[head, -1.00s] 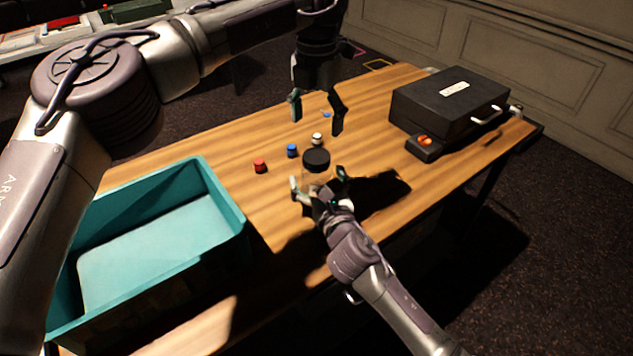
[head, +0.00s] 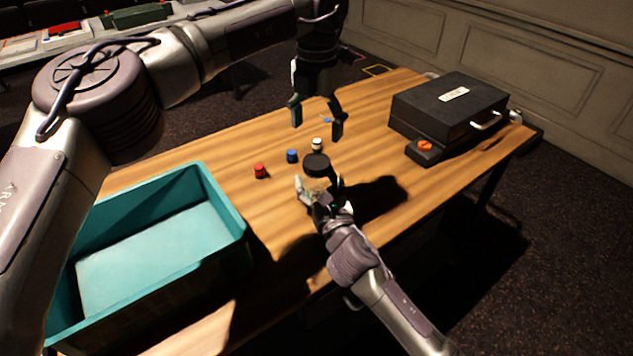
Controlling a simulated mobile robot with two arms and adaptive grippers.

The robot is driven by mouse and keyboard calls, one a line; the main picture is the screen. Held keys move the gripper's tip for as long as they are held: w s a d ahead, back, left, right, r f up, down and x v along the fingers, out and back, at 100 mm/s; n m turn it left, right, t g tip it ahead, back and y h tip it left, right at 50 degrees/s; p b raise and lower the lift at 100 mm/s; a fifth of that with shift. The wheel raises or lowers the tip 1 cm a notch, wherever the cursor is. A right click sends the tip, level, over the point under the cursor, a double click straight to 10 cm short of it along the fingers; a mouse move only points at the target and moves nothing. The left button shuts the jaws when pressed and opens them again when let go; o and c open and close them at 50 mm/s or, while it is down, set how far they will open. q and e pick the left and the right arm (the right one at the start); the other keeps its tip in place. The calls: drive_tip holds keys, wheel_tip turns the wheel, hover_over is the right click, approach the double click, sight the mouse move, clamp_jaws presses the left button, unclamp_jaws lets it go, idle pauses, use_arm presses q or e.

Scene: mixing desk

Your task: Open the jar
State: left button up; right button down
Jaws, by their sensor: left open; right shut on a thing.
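The jar (head: 316,183) has a round black lid (head: 316,164) and a pale, see-through body that is mostly hidden by my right gripper. My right gripper (head: 319,187) is shut around the jar's body from the front, below the lid. My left gripper (head: 318,124) points down above and slightly behind the lid, open and empty, with its fingers apart from the lid.
Red (head: 260,171), blue (head: 292,156) and white (head: 317,144) small pieces stand behind and left of the jar. A teal bin (head: 240,222) is at the left. A black case (head: 447,103) and a small box with an orange top (head: 425,149) are at the right of the wooden table (head: 215,150).

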sight(316, 161)
use_arm(q)
drive_tip(key=m, duration=0.3)
drive_tip(key=shift+m, duration=0.3)
drive_tip(key=m, duration=0.4)
drive_tip(key=shift+m, duration=0.3)
drive_tip(key=m, duration=0.7)
drive_tip(key=shift+m, duration=0.3)
drive_tip(key=m, duration=1.1)
drive_tip(key=shift+m, duration=0.4)
drive_tip(key=m, duration=0.3)
drive_tip(key=shift+f+m, duration=0.2)
drive_tip(key=shift+m, duration=0.2)
drive_tip(key=shift+f, duration=3.85)
